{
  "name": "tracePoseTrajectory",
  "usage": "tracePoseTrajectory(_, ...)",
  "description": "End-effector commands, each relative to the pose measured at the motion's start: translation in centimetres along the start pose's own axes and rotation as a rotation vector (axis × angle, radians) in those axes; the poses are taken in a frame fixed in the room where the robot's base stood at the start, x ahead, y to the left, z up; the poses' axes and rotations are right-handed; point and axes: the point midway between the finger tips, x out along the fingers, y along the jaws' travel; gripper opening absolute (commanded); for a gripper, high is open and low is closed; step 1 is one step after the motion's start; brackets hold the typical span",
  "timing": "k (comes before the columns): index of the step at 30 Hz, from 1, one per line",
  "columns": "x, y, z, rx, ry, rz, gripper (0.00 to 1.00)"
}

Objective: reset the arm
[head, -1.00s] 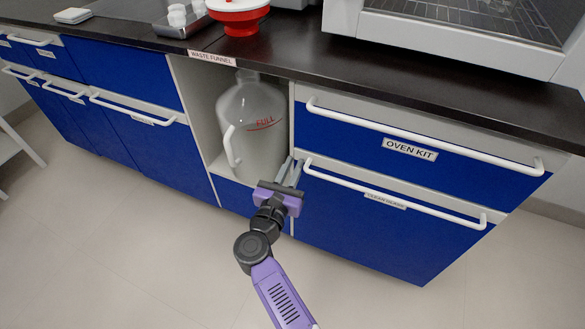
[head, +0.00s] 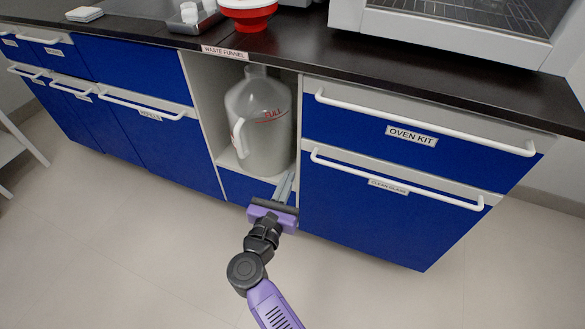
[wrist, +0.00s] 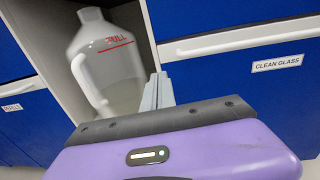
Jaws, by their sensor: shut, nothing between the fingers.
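My purple arm reaches from the bottom of the head view toward the blue cabinets. My gripper (head: 286,186) is shut and empty, its grey fingers pointing at the cabinet just below the open niche. In the wrist view the closed fingers (wrist: 157,92) stand in front of the niche's right side, and nothing is between them. They overlap the niche edge in the picture; whether they touch it I cannot tell.
A translucent waste jug (head: 258,125) marked FULL stands in the niche. To the right are the OVEN KIT drawer (head: 350,132) and the CLEAN GLASS drawer (head: 350,215) with white bar handles. A red funnel (head: 248,18) sits on the dark counter above. The floor in front is clear.

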Motion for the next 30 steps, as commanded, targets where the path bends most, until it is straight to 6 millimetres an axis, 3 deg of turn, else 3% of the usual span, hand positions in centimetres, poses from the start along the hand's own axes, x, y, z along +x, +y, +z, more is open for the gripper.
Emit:
tracePoseTrajectory(9,-4.4,0.4,0.1,-0.001,0.000,0.002,0.00)
tracePoseTrajectory(23,-5.0,0.8,0.0,-0.065,-0.002,0.013,0.00)
tracePoseTrajectory(26,-5.0,1.9,1.4,-0.186,-0.046,0.054,0.00)
tracePoseTrajectory(30,-5.7,3.8,6.3,-0.406,-0.200,0.115,0.00)
